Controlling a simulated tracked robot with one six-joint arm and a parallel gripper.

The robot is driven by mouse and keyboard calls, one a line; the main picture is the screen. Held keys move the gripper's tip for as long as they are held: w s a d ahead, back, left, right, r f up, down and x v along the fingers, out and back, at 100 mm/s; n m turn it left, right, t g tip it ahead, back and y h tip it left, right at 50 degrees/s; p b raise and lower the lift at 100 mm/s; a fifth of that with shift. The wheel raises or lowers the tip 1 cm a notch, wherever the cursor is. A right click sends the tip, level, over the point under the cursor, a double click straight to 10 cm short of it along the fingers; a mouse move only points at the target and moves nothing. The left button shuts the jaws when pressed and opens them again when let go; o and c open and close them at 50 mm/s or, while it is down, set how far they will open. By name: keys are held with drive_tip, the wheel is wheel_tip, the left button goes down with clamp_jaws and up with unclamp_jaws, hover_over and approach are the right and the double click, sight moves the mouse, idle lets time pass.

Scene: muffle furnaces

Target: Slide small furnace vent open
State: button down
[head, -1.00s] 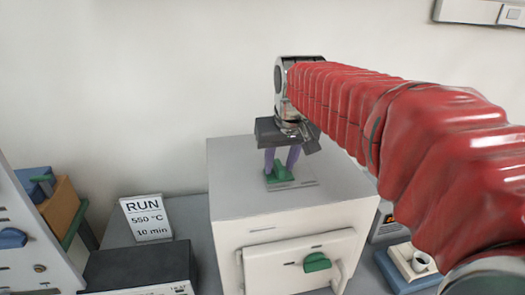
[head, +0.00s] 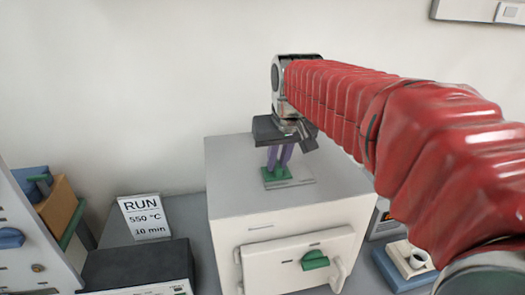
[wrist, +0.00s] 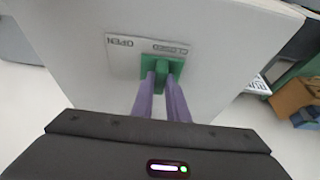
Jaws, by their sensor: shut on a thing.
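The small furnace (head: 285,218) is a pale box with a grey top and a green-handled door. On its top is the green vent slider (head: 276,177), on a light plate. In the wrist view the slider (wrist: 154,68) sits by the CLOSED end of the labelled plate (wrist: 122,62); the OPEN end is bare, to its left there. My gripper (head: 278,166) points down from above, its two purple fingers shut on the slider's raised part. The fingers (wrist: 162,76) partly hide the slider in the wrist view.
A RUN 550 °C 10 min sign (head: 145,218) stands behind a dark-topped box (head: 140,265) left of the furnace. The plate right of the slider is clear in the head view.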

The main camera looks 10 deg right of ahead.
drive_tip(key=shift+d, duration=2.75)
drive_tip(key=c, duration=1.8)
unclamp_jaws()
drive_tip(key=shift+o, duration=0.4)
drive_tip(key=shift+r, duration=0.1)
drive_tip(key=shift+s+r, duration=0.1)
drive_tip(key=shift+r, duration=0.1)
drive_tip(key=v, duration=1.3)
drive_tip(key=shift+s, duration=0.1)
